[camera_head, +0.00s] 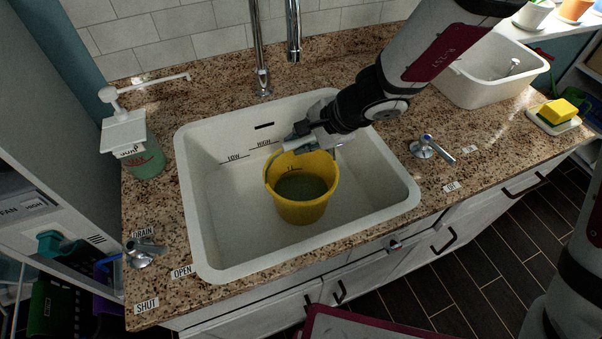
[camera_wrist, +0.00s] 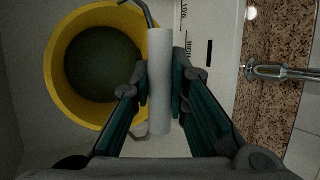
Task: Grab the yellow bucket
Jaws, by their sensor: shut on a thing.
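The yellow bucket (camera_head: 302,209) is in the white sink (camera_head: 398,197), upright, with dark greenish liquid inside. Its wire handle has a white grip (camera_wrist: 160,82), which in the wrist view lies between my two fingers, to the right of the bucket (camera_wrist: 57,75). My gripper (camera_head: 303,142) is at the bucket's back rim in the head view and is shut on the handle grip. My gripper also shows in the wrist view (camera_wrist: 161,88), with a finger against each side of the grip. I cannot tell whether the bucket touches the sink floor.
A tall faucet (camera_head: 261,75) stands behind the sink. A soap pump bottle (camera_head: 143,155) is at left, a drain lever (camera_head: 142,252) at front left, and a blue-marked tap (camera_head: 428,147) at right. A white basin (camera_head: 486,88) and a yellow sponge (camera_head: 558,111) are farther right.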

